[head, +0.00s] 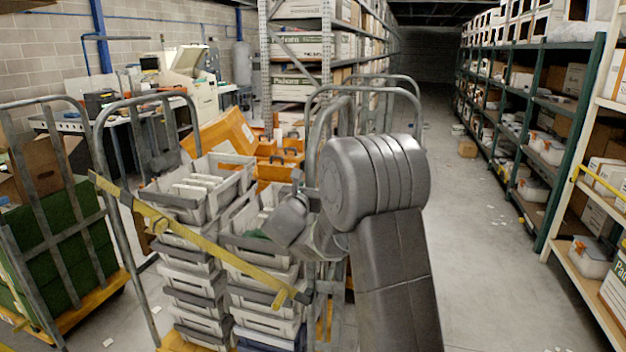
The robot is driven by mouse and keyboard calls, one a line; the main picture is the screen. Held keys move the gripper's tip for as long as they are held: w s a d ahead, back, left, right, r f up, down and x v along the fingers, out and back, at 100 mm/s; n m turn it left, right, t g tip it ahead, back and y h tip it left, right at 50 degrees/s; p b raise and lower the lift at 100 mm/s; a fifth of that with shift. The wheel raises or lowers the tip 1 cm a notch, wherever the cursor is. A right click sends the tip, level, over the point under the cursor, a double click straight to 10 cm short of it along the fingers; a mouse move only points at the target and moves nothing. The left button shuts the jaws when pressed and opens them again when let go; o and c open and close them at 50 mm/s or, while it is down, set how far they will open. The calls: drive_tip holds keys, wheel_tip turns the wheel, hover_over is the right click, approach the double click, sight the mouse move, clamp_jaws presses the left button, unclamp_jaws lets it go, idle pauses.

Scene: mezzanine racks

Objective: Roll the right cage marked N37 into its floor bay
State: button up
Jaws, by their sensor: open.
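A roll cage (104,150) with grey tube rails holds stacked grey-white bins (199,300), with a yellow strap (195,240) across its front. Another cage (35,235) at the left edge carries green goods on a yellow base. More tall grey cage rails (418,95) rise behind my arm, around orange cases. I can read no N37 mark on any cage. My gripper (291,216) is open, in front of the bins at the right side of the strapped cage. My arm partly hides it; I cannot tell whether it touches the cage. No floor bay marking is clear.
Green-framed shelving (566,135) lines the right side. A boxed rack (325,50) and a cluttered workbench (130,115) stand behind the cages.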

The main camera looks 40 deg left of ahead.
drive_tip(key=shift+x, duration=1.1)
clamp_jaws()
drive_tip(key=shift+s+f, duration=0.1)
drive_tip(key=shift+s, duration=0.1)
